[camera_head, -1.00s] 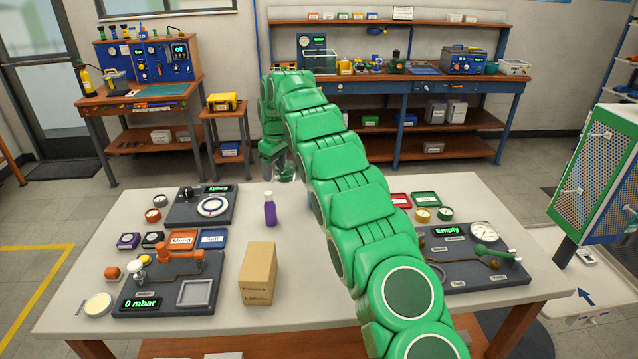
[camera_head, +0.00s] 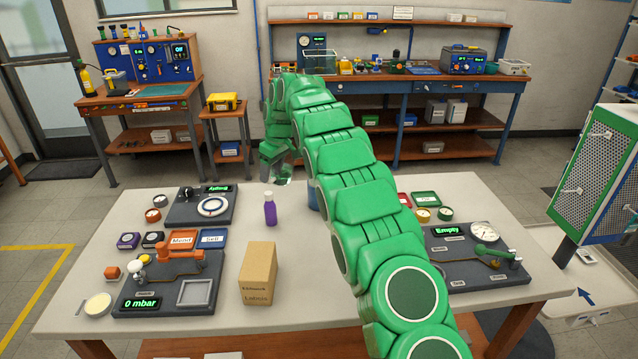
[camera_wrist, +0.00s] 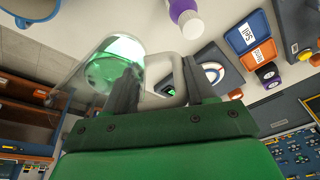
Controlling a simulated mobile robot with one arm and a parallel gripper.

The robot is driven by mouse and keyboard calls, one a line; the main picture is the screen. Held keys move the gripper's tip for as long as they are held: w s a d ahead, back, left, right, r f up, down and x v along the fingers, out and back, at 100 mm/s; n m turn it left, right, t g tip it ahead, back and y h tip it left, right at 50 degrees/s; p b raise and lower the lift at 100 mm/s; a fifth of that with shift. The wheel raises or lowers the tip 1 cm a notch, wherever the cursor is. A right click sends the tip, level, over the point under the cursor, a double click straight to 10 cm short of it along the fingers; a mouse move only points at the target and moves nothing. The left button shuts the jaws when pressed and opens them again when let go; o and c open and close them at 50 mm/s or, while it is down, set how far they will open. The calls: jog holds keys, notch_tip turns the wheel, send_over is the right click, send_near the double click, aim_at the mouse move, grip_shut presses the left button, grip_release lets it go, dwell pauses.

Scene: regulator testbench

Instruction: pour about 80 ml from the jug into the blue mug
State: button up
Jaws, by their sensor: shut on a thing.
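The clear jug (camera_wrist: 100,66) holds green-tinted liquid and has a pale handle (camera_wrist: 165,60). My gripper (camera_wrist: 160,72) is shut on the jug's handle. In the head view, my gripper (camera_head: 283,177) hangs near the table's far edge, behind the purple bottle, with the jug mostly hidden there. The blue mug (camera_wrist: 28,8) shows partly at the top left corner of the wrist view, apart from the jug. In the head view only a sliver of the blue mug (camera_head: 312,196) shows beside my arm. I cannot tell the jug's exact tilt.
A purple bottle (camera_head: 270,209) and a cardboard box (camera_head: 258,272) stand left of my arm on the white table (camera_head: 235,332). Orange and blue trays (camera_head: 212,238) and dark test units lie at the left. Another gauge unit (camera_head: 470,250) is at the right.

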aim_at(281, 173)
jog(key=shift+s+d+f+y, duration=0.1)
jog(key=shift+d+f+y, duration=0.25)
jog(key=shift+y, duration=0.3)
jog(key=shift+s+d+f+y, duration=0.1)
jog(key=shift+d+f+y, duration=0.1)
jog(key=shift+d+y, duration=0.35)
jog(key=shift+d+r+y, duration=0.3)
jog(key=shift+d+y, duration=0.1)
jog(key=shift+y, duration=0.4)
jog(key=shift+d+f+t+y+p, duration=0.25)
jog(key=shift+d+y, duration=0.35)
jog(key=shift+y, duration=0.6)
jog(key=shift+d+f+t+y+p, duration=0.25)
jog(key=shift+d+y, duration=0.3)
jog(key=shift+y, duration=0.65)
jog(key=shift+m, duration=0.3)
jog(key=shift+d+r+y+p, duration=0.3)
jog(key=shift+r+y+p, duration=0.25)
jog(key=shift+y+p, duration=0.4)
jog(key=shift+w+d+f+y, duration=0.1)
jog(key=shift+w+y, duration=0.1)
jog(key=shift+y, duration=0.25)
jog(key=shift+d+f+y+p, duration=0.2)
jog(key=shift+y+p, duration=0.3)
jog(key=shift+p, duration=0.5)
